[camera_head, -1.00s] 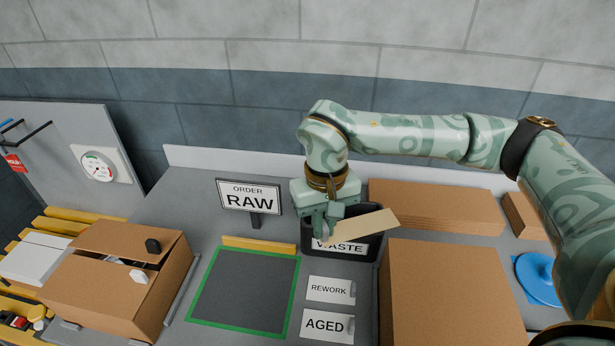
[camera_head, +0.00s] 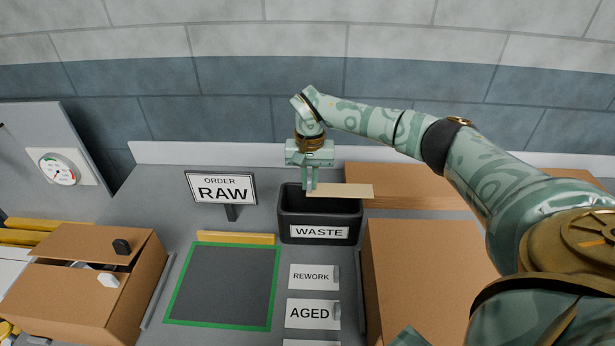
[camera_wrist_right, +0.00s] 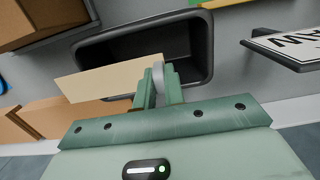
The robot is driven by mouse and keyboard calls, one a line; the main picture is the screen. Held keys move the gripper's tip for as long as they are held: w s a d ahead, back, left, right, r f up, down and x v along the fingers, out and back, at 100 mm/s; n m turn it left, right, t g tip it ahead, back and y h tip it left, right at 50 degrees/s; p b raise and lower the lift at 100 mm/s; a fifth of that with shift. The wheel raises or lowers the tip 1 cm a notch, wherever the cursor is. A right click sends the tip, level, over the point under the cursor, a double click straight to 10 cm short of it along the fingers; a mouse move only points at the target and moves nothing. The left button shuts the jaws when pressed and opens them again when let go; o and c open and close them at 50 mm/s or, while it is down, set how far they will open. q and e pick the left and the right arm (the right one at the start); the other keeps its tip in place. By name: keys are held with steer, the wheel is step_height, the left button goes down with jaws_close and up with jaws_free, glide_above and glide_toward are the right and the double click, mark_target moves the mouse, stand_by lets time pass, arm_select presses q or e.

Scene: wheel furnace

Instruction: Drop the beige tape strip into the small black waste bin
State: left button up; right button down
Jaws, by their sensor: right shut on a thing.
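The beige tape strip (camera_head: 345,190) is held at its left end by my right gripper (camera_head: 310,188), which is shut on it. The strip lies roughly level and sticks out to the right. The small black waste bin (camera_head: 291,227), labelled WASTE, stands on the grey table below the gripper. In the right wrist view the strip (camera_wrist_right: 105,80) crosses the mouth of the bin (camera_wrist_right: 204,50), with its free end beyond the rim. The fingertips (camera_wrist_right: 158,80) are over the bin opening. My left gripper is not in view.
An ORDER RAW sign (camera_head: 221,188) stands left of the bin. A large cardboard box (camera_head: 425,275) and flat cardboard stack (camera_head: 420,186) are at the right. An open carton (camera_head: 75,300) is at the left. A green-framed mat (camera_head: 224,287) lies clear in front.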

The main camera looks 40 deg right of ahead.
steer(key=shift+f, duration=0.35)
steer(key=c, duration=1.4)
jaws_free()
step_height(320, 180, up, 16)
steer(key=p, duration=0.3)
steer(key=shift+w+d+r, duration=0.2)
steer(key=shift+w+d, duration=0.15)
